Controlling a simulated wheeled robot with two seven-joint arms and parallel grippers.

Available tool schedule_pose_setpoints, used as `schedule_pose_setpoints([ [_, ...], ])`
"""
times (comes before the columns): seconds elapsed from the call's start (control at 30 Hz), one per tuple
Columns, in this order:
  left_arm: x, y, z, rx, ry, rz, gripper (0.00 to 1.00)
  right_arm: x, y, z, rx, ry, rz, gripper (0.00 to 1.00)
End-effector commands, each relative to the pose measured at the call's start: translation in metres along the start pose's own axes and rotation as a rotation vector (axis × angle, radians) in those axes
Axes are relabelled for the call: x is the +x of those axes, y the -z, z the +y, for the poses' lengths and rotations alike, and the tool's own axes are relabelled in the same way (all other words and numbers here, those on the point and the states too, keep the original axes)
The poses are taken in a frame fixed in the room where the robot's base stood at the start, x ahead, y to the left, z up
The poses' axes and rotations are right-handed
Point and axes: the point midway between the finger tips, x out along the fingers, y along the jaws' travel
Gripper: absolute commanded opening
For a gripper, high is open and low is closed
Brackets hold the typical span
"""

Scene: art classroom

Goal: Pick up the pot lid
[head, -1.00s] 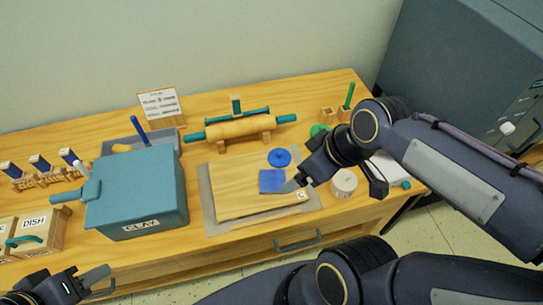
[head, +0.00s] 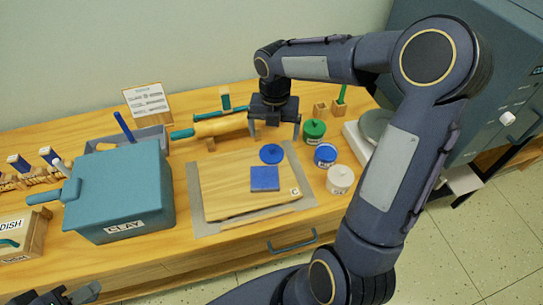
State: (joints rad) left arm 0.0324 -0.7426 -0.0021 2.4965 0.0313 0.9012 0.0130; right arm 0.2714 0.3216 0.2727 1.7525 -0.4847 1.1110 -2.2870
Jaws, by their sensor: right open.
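A round blue disc with a small raised knob, which looks like the pot lid (head: 271,153), lies at the back right of the wooden board (head: 225,185). A flat blue square (head: 264,179) lies just in front of it on the board. My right gripper (head: 274,134) points down, open and empty, above and slightly behind the lid. Its two fingers are spread left and right, apart from the lid. My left gripper (head: 78,296) is at the bottom left edge, partly cut off, so its jaw state is unclear.
Green (head: 314,131), blue (head: 325,155) and white (head: 340,179) jars stand right of the board. A rolling pin (head: 220,126) lies behind it, partly hidden by my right gripper. A teal clay box (head: 120,190) stands to the left. A sign (head: 147,102) stands at the back.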

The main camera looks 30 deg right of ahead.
Motion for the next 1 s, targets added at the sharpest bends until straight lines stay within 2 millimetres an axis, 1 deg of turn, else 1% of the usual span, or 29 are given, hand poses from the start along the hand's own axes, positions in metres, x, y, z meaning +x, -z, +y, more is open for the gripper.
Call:
schedule_pose_setpoints([
  [0.03, 0.002, -0.001, -0.001, 0.000, 0.000, 0.000, 0.37, 0.006, -0.003, 0.002, -0.047, 0.006, 0.006, 0.91],
  [0.13, 0.002, -0.001, -0.001, 0.000, 0.000, 0.000, 0.37, 0.014, -0.007, 0.003, -0.098, 0.012, 0.009, 0.91],
  [0.37, 0.002, -0.001, -0.001, 0.000, 0.000, 0.000, 0.37, 0.039, -0.007, 0.003, -0.102, 0.013, 0.011, 0.91],
  [0.47, 0.001, -0.001, -0.001, 0.000, 0.000, 0.000, 0.37, 0.051, -0.008, 0.005, -0.100, 0.013, 0.012, 0.91],
  [0.6, 0.001, -0.001, -0.001, 0.000, 0.000, 0.000, 0.37, 0.074, -0.010, 0.007, -0.101, 0.013, 0.012, 0.91],
  [0.7, 0.001, -0.001, -0.001, 0.000, 0.000, 0.000, 0.37, 0.084, -0.010, 0.006, -0.099, 0.012, 0.010, 0.91],
  [0.8, 0.002, -0.001, -0.001, 0.000, 0.000, 0.000, 0.37, 0.087, -0.010, 0.006, -0.099, 0.011, 0.009, 0.91],
  [0.97, 0.002, -0.001, -0.001, 0.000, 0.000, 0.000, 0.37, 0.087, -0.010, 0.007, -0.099, 0.010, 0.008, 0.91],
  [1.0, 0.002, -0.001, -0.001, 0.000, 0.000, 0.000, 0.37, 0.087, -0.010, 0.007, -0.099, 0.010, 0.008, 0.90],
])
